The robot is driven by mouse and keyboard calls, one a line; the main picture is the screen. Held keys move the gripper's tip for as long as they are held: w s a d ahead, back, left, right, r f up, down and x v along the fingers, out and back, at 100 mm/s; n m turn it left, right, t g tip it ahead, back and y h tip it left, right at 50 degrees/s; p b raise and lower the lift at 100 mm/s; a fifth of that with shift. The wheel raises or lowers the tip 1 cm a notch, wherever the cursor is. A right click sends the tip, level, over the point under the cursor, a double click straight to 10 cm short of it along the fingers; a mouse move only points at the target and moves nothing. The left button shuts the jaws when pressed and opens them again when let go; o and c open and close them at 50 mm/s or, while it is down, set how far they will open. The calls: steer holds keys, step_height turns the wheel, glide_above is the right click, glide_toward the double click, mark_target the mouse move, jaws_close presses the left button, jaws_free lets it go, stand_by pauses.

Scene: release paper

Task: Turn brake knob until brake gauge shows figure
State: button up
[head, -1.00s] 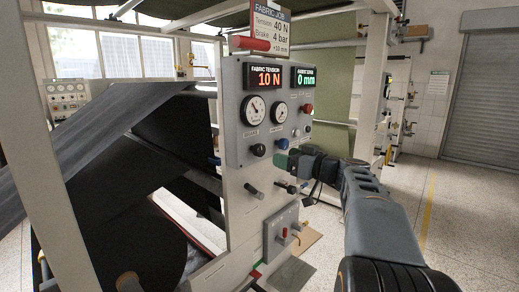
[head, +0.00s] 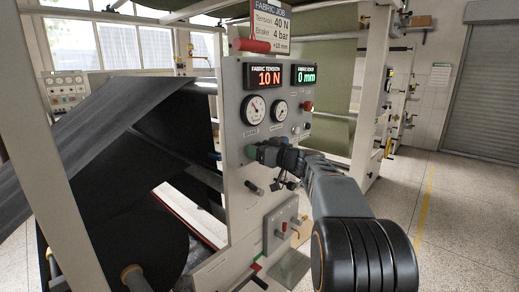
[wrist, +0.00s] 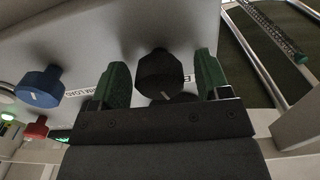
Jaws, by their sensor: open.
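A faceted black knob (wrist: 159,74) with a pale mark stands on the grey panel (head: 232,128). In the wrist view it sits between the green fingers of my open gripper (wrist: 161,80), with a gap on each side. In the head view my gripper (head: 253,152) is at the panel below the larger dial gauge (head: 256,110) and hides the black knob. A smaller gauge (head: 280,111) is to its right; both scales are too small to read surely. The job sign (head: 267,25) reads Tension 40 N, Brake 4 bar.
A blue knob (wrist: 39,84) and a red one (wrist: 35,128) are left of my gripper in the wrist view. The tension display (head: 264,76) reads 10 N, the other display (head: 305,76) 0 mm. A dark handle (head: 254,187) juts out below my gripper.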

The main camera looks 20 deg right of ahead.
steer(key=c, duration=0.9)
steer(key=shift+c, duration=0.2)
